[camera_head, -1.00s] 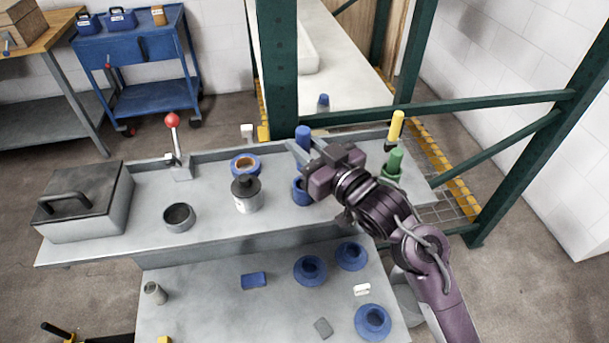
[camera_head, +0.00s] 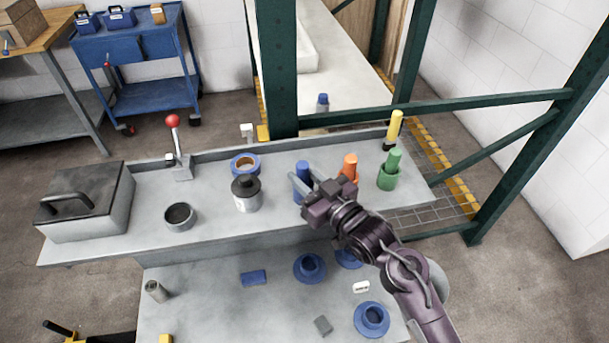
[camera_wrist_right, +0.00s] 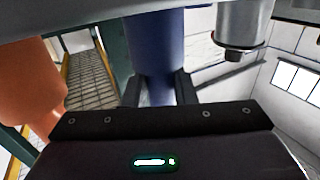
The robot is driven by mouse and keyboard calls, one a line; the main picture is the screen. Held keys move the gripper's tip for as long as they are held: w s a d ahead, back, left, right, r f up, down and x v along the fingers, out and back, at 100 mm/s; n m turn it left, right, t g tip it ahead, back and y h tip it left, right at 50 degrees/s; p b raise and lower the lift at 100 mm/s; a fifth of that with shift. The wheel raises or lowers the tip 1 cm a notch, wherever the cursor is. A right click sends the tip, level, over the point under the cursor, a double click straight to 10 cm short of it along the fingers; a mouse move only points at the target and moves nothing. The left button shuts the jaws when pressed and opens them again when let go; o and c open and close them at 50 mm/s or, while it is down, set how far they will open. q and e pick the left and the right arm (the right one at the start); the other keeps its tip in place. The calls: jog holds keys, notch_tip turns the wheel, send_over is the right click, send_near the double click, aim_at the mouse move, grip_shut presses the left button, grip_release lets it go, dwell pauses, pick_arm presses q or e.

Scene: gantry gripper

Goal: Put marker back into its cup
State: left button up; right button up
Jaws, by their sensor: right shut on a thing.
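The blue marker (camera_head: 302,167) stands upright at the back counter, in line with its blue cup (camera_head: 297,197). The cup is mostly hidden by my gripper, so I cannot tell whether the marker rests on its bottom. My right gripper (camera_head: 302,182) is shut on the blue marker, with its fingers low around it. In the right wrist view the marker (camera_wrist_right: 157,45) stands between the two dark fingers. My left gripper is not in view.
An orange marker (camera_head: 349,163), a green marker in a green cup (camera_head: 388,179) and a yellow marker (camera_head: 394,127) stand to the right. A green frame post (camera_head: 277,70) rises behind.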

jog(key=o, duration=1)
jog(key=shift+r, duration=0.1)
jog(key=shift+s+d, duration=0.2)
jog(key=shift+s, duration=0.05)
jog(key=b+v, duration=0.2)
jog(key=v, duration=0.9)
jog(key=shift+s+d, duration=0.15)
jog(key=shift+d, duration=0.05)
